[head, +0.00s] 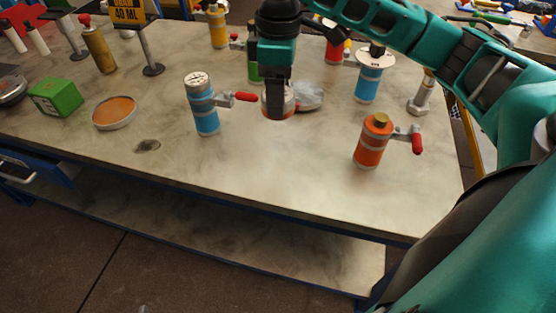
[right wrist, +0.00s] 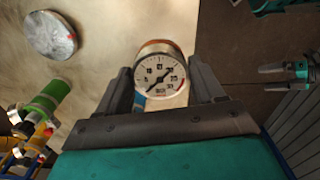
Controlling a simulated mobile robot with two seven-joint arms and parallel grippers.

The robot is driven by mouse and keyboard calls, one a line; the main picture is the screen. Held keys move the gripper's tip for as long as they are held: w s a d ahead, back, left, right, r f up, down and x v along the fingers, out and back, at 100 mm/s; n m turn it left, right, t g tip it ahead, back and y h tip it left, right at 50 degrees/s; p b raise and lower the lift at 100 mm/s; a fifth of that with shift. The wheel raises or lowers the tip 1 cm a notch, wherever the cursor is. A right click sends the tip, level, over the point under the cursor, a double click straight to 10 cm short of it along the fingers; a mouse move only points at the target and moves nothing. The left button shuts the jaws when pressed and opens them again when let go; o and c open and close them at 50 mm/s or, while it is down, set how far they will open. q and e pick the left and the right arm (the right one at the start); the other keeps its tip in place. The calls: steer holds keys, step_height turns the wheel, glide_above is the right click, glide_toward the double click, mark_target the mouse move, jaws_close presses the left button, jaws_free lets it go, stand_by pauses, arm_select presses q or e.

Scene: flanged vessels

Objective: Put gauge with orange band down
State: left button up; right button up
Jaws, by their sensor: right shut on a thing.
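The gauge with orange band (right wrist: 160,73) sits between the fingers of my right gripper (right wrist: 163,85) in the right wrist view, its white dial facing the camera. In the head view, my right gripper (head: 278,106) points down with its fingers shut on the gauge (head: 270,101), which is partly hidden behind them. The gauge is over the middle of the table (head: 270,170); I cannot tell whether it touches the top. My left gripper is not in view.
A blue vessel (head: 205,108) with a red-handled valve stands just left of the gauge. A silvery round object (head: 308,96) lies close right. An orange vessel (head: 372,143) stands farther right. A green box (head: 56,97) and orange dish (head: 114,112) are at left. The front middle is clear.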

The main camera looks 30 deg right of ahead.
step_height(320, 180, down, 17)
steer(key=b, duration=0.3)
steer(key=shift+f, duration=0.45)
steer(key=shift+f, duration=0.15)
steer(key=shift+f, duration=0.25)
steer(key=o, duration=1.2)
